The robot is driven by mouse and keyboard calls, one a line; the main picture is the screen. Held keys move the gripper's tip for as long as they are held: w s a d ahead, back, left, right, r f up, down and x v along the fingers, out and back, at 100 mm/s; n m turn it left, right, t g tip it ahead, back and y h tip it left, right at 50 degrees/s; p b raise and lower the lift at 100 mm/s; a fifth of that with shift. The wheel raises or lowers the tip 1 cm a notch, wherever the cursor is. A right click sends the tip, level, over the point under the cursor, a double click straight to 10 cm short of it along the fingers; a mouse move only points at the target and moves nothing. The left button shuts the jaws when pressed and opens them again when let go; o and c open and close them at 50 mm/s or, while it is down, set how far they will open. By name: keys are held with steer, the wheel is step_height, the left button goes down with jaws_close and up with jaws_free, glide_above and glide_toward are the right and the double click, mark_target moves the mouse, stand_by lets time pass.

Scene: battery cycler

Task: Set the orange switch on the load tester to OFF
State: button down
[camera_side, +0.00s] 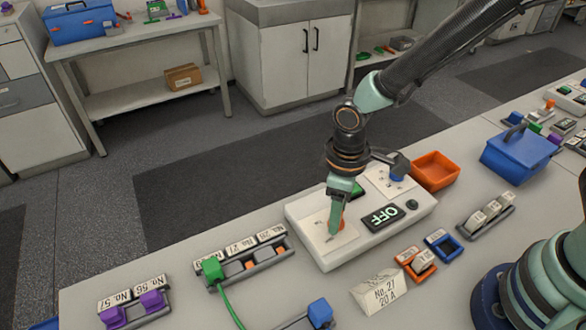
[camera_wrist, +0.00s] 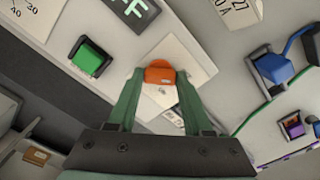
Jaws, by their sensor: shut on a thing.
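The load tester (camera_side: 317,257) is a white box on the bench. Its display (camera_side: 383,217) reads OFF, and part of it shows in the wrist view (camera_wrist: 127,13). The orange switch (camera_wrist: 159,75) sits on a pale plate (camera_wrist: 196,59) at the near left end of the tester. My gripper (camera_wrist: 160,88) is shut on the orange switch, with one green finger on each side. In the side view my gripper (camera_side: 336,222) points down at that end and mostly hides the switch. I cannot read which marking the switch is set to.
A green rocker (camera_wrist: 88,58) is beside the plate. A battery rack (camera_side: 243,258) with a green clip stands left. A card (camera_side: 380,293) reading No.27 20 A stands in front.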

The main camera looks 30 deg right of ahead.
steer(key=shift+c, duration=1.6)
jaws_free()
step_height(320, 180, up, 12)
steer(key=s+d+r+m+t, duration=0.1)
steer(key=d+r+m, duration=0.3)
steer(key=d, duration=0.5)
steer(key=s+d+r+m+t, duration=0.1)
steer(key=d+r+m+t, duration=0.3)
steer(key=d, duration=0.5)
steer(key=shift+s+t, duration=0.25)
steer(key=shift+t, duration=0.05)
